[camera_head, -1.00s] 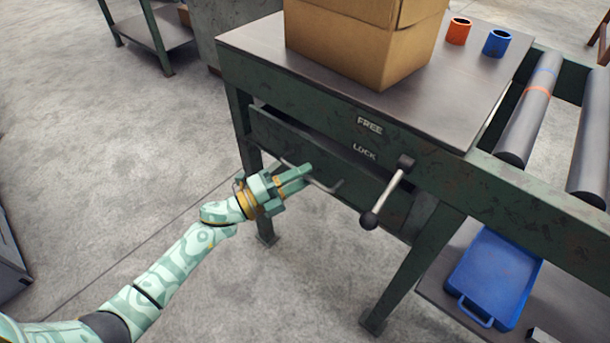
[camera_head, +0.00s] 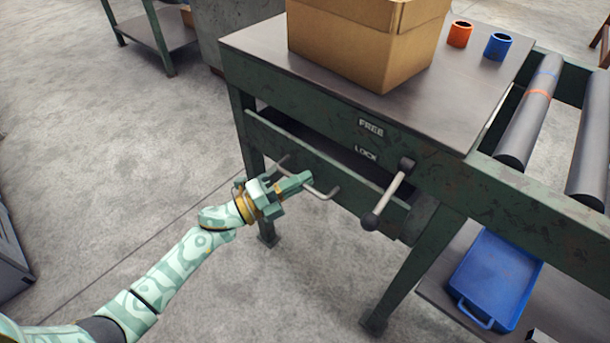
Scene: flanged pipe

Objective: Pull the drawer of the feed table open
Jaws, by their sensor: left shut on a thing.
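The green feed table (camera_head: 455,120) stands at the centre and right of the head view. Its drawer (camera_head: 270,138) is partly open; a dark gap shows between the drawer front and the table frame. The drawer has a grey bar handle (camera_head: 325,192) on its front. My left gripper (camera_head: 303,180) is shut on the handle, with the bar's ends showing on both sides. A lever (camera_head: 388,196) with black knobs is beside the drawer's right part, below the FREE and LOCK labels, slanting down to the left. My right gripper is not in view.
A cardboard box (camera_head: 365,45), an orange cup (camera_head: 460,34) and a blue cup (camera_head: 498,46) stand on the table top. Grey rollers (camera_head: 528,120) are at the right. A blue tray (camera_head: 497,277) lies on the lower shelf.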

